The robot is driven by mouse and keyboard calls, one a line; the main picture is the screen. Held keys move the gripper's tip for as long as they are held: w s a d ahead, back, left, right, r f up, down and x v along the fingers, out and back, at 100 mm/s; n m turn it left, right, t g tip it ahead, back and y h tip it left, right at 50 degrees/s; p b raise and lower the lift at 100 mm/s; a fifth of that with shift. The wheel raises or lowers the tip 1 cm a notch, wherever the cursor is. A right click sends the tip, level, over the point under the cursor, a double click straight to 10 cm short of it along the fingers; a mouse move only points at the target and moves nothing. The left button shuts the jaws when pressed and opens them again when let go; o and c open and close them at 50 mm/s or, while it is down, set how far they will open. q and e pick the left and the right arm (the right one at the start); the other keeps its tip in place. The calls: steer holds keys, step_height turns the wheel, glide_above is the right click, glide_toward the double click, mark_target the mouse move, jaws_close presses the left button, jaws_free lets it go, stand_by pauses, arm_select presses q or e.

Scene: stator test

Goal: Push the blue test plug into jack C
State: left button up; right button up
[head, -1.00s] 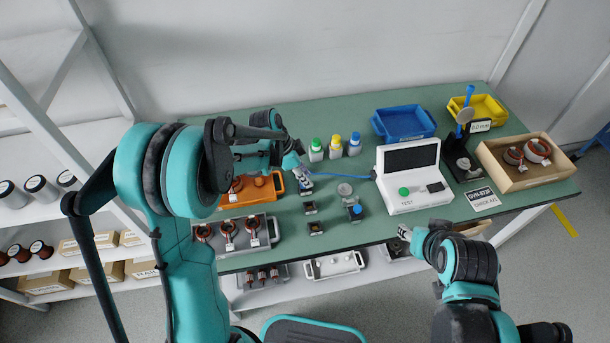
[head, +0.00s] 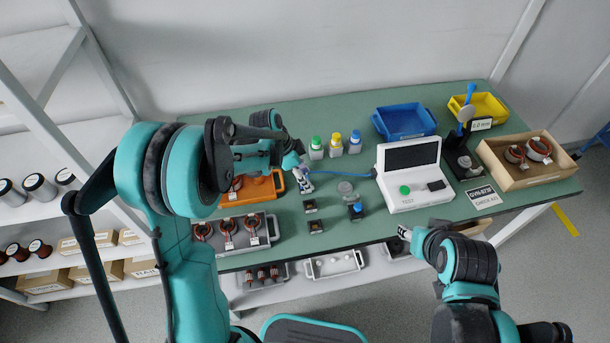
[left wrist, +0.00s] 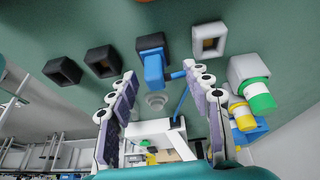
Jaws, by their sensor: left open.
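The blue test plug (left wrist: 153,72) stands at a dark square jack (left wrist: 150,42), the third from the left in a row of similar jacks in the left wrist view. Its lower end looks to be in the jack opening, but I cannot tell how deep. A blue cable (head: 328,172) runs from it to the white tester. My left gripper (head: 304,182) is over this jack in the head view. Its fingers (left wrist: 161,100) are open, apart on either side of the plug's line. No jack letters are readable. My right gripper (head: 403,230) is near the table's front edge; its jaws are too small to judge.
Other jacks (head: 310,206) (head: 316,227) stand in front, and one (left wrist: 210,40) beyond. Bottles (head: 336,146) stand behind. An orange tray (head: 262,188) lies left.

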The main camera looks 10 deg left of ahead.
arm_select(q)
steer(key=v, duration=1.2)
stand_by(0.5)
steer(key=s+a+r+n+t+y, duration=0.2)
steer(key=s+n+t+y, duration=0.2)
steer(key=s+n, duration=0.9)
steer(key=s+t, duration=0.1)
steer(key=s, duration=0.4)
steer(key=shift+s+n+t, duration=0.3)
steer(key=shift+s+t, duration=0.05)
steer(key=shift+t, duration=0.05)
stand_by(0.9)
